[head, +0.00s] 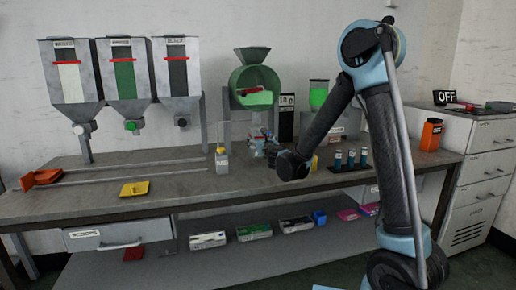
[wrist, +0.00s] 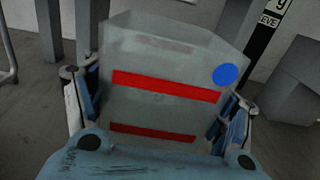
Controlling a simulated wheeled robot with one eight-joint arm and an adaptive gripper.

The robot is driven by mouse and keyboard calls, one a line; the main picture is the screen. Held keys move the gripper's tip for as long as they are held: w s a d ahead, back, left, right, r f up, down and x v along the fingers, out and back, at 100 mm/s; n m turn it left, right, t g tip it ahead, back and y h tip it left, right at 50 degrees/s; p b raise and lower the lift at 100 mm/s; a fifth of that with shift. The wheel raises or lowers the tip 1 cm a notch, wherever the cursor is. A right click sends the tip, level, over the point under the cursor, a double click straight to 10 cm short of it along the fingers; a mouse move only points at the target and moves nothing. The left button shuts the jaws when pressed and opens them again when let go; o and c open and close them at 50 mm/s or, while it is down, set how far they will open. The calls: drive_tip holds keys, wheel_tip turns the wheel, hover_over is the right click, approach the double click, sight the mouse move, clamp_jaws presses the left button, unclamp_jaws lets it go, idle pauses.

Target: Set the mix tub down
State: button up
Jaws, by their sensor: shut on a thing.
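The mix tub (wrist: 160,75) is a translucent grey-white container with two red bands and a blue round dot. It fills the middle of the wrist view. My gripper (wrist: 155,118) is shut on it, with one finger on each side of the tub. In the head view my gripper (head: 269,146) is over the back part of the bench, in front of the green machine. My wrist and the fingers hide most of the tub there. I cannot tell whether the tub's base touches the bench.
The bench (head: 185,183) is clear around the yellow tray (head: 134,188). The green mixing machine (head: 254,82) is behind. A rack of blue vials (head: 350,165) is to the right. A black sign post (wrist: 268,32) stands behind the tub.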

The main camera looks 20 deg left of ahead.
drive_tip(key=shift+x, duration=1.2)
drive_tip(key=shift+w+f, duration=0.2)
drive_tip(key=shift+f, duration=1.55)
drive_tip(key=o, duration=1.1)
drive_tip(key=shift+s, duration=0.1)
drive_tip(key=shift+c, duration=0.2)
